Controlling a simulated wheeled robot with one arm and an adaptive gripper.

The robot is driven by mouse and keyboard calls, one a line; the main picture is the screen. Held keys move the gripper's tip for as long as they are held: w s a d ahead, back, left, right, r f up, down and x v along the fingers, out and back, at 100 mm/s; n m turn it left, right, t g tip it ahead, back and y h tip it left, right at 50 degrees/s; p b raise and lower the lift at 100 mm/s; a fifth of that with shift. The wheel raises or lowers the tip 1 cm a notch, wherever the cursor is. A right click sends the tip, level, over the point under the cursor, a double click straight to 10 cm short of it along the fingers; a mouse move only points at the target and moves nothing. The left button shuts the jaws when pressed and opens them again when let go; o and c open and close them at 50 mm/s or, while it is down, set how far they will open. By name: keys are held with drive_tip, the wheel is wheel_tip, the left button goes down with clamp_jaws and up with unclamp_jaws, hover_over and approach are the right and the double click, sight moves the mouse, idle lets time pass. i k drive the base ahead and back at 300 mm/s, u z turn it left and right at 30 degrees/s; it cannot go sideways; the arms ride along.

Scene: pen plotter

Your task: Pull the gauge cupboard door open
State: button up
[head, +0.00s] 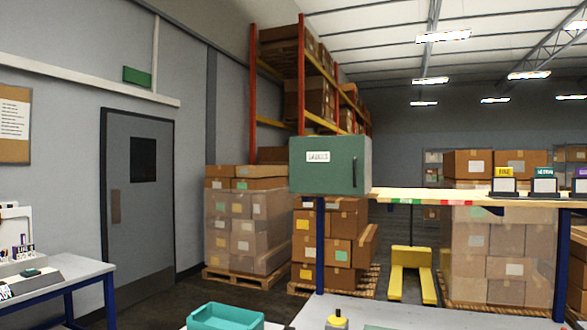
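The gauge cupboard (320,180) is a green box with a white label reading like "GAUGES". It sits at the left end of a raised shelf, near the middle of the head view. Its front door looks shut. A dark vertical handle (354,172) is on the right side of the door. My gripper is not in view.
The light shelf (415,194) runs right from the cupboard, with small labelled holders (545,186) at its right. Below are a work surface (375,312), a teal bin (226,316) and a yellow-topped piece (337,320). A side table (75,270) stands left.

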sight(328, 164)
drive_tip(key=u, duration=1.35)
drive_tip(key=i, duration=1.4)
drive_tip(key=z, duration=0.45)
drive_tip(key=i, duration=0.8)
drive_tip(key=z, duration=0.9)
